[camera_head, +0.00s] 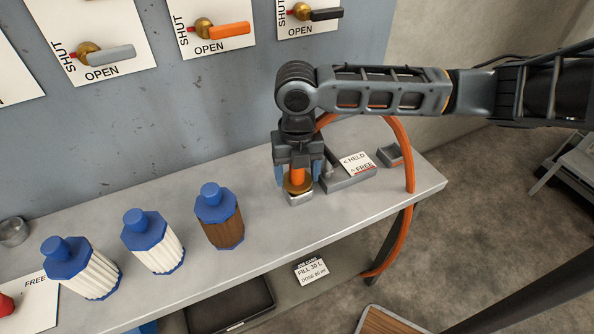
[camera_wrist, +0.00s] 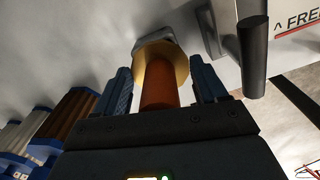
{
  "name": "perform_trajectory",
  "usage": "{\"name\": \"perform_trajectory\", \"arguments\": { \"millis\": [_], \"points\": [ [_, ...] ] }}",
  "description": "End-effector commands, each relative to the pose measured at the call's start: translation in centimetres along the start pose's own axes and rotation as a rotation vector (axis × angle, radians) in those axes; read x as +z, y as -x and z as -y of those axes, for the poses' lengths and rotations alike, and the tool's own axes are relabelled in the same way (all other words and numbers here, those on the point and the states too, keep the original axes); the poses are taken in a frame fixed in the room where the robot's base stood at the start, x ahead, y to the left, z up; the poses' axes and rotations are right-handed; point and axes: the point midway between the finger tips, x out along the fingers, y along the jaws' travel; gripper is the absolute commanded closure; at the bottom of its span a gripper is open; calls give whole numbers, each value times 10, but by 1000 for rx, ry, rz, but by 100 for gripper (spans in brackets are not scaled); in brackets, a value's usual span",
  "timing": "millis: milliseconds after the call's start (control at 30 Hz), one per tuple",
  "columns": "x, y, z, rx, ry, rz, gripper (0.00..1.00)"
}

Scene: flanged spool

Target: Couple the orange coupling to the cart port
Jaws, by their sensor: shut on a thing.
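The orange coupling (camera_head: 298,176) stands upright on the bench, with a brass flange (camera_head: 297,187) at its lower end. My gripper (camera_head: 298,172) points down and is shut around it. In the wrist view the orange body (camera_wrist: 160,88) lies between my blue fingers (camera_wrist: 164,88), with the brass flange (camera_wrist: 168,58) beyond them. A small pale metal piece (camera_head: 300,199) shows directly under the flange; I cannot tell whether they touch. An orange hose (camera_head: 409,150) loops behind my arm and hangs over the bench edge. I cannot identify the cart port for certain.
A grey fixture (camera_head: 348,182) with a HELD/FREE card (camera_head: 358,163) stands close right of my gripper. Blue-capped containers, one brown (camera_head: 222,231) and two white (camera_head: 155,251), stand left. Valve handles, including an orange one (camera_head: 229,31), line the wall. A dark tray (camera_head: 230,305) lies below.

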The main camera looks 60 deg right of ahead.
Motion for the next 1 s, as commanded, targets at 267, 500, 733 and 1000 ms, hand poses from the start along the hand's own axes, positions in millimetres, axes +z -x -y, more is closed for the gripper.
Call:
{"name": "perform_trajectory", "arguments": {
  "millis": [267,500,733,1000],
  "points": [
    [0,-3,0,0,0,1,59],
    [0,-6,0,0,0,1,59],
    [0,-9,0,0,0,1,59],
    [0,-10,0,1,0,1,59]
  ]
}}
